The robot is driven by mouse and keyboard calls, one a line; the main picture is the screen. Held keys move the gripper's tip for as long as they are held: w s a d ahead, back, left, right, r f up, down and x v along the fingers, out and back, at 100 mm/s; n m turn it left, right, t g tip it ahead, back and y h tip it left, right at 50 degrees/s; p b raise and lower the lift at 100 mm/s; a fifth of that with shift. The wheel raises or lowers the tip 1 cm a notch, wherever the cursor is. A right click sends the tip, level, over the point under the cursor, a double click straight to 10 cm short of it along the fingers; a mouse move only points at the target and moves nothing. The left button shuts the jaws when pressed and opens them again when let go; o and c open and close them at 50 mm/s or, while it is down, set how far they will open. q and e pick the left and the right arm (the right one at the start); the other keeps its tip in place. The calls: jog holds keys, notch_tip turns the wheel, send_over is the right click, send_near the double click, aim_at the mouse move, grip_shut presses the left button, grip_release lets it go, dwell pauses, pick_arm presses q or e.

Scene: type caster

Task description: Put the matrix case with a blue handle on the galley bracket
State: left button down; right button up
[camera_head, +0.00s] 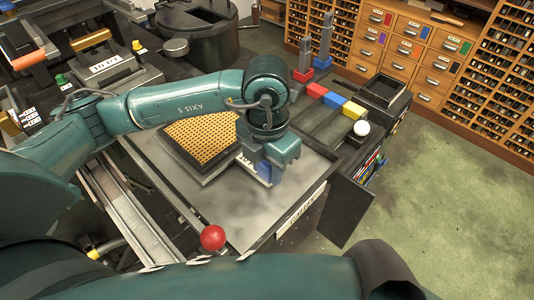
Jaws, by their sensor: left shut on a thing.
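The matrix case (200,136), a dark frame with a golden grid face, is over the grey plate in the middle of the view. A blue handle (264,171) is at its right front end. My left gripper (270,172) is shut on that handle, and its fingers hide part of it. The grey plate (225,207) bears a label reading GALLEY on its front edge and appears to be the galley bracket. I cannot tell whether the case touches the plate. My right gripper is not in view.
A red knob (213,237) stands near the plate's front left corner. A bar with red, blue and yellow blocks (333,98) and a white ball (361,128) are to the right. Upright pieces with red and blue bases (303,74) stand behind. Green floor is open at right.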

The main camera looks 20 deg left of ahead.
pick_arm(q)
jog(key=shift+f, duration=0.35)
jog(key=c, duration=1)
grip_release()
jog(key=shift+o, duration=0.2)
notch_tip(320, 180, up, 12)
